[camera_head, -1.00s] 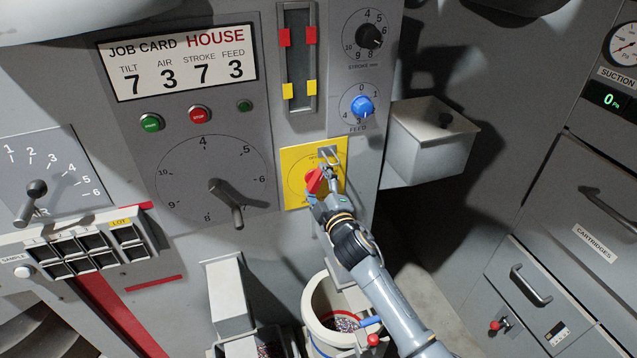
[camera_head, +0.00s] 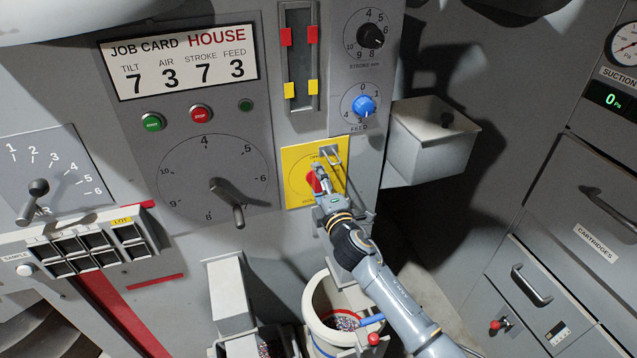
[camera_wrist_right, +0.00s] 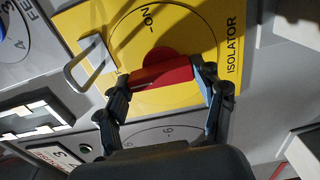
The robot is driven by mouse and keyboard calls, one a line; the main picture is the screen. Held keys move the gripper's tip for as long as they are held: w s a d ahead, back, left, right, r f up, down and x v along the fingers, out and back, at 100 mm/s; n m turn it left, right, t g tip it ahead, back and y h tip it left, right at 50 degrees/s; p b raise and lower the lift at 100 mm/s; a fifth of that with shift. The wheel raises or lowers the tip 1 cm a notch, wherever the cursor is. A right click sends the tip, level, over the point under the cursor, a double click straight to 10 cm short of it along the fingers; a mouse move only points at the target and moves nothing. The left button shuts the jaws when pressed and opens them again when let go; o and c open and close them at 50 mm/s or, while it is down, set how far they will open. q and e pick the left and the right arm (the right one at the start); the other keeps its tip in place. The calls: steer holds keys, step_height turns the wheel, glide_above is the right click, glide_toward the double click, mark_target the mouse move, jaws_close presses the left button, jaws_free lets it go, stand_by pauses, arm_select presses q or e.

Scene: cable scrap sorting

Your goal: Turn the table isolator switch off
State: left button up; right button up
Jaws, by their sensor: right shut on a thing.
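The isolator switch is a red handle (camera_head: 311,181) on a yellow plate (camera_head: 293,160) in the head view, low on the grey panel. My right gripper (camera_head: 317,174) is at the handle and covers part of it. In the right wrist view the red handle (camera_wrist_right: 163,77) lies between the two fingertips of my right gripper (camera_wrist_right: 165,82), which is shut on it. The yellow plate (camera_wrist_right: 180,22) there reads "ON" and "ISOLATOR". The handle's pointing direction is partly hidden by the fingers. My left gripper is not in view.
A metal hasp (camera_head: 331,155) sticks out of the plate's upper right, close to my gripper; it also shows in the wrist view (camera_wrist_right: 88,62). The blue feed knob (camera_head: 364,106) is above, a grey bin (camera_head: 430,150) to the right. A white bucket (camera_head: 318,300) stands below.

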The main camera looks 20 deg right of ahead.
steer(key=o, duration=1.2)
steer(key=shift+c, duration=0.2)
steer(key=s, duration=1.2)
steer(key=shift+d, duration=0.2)
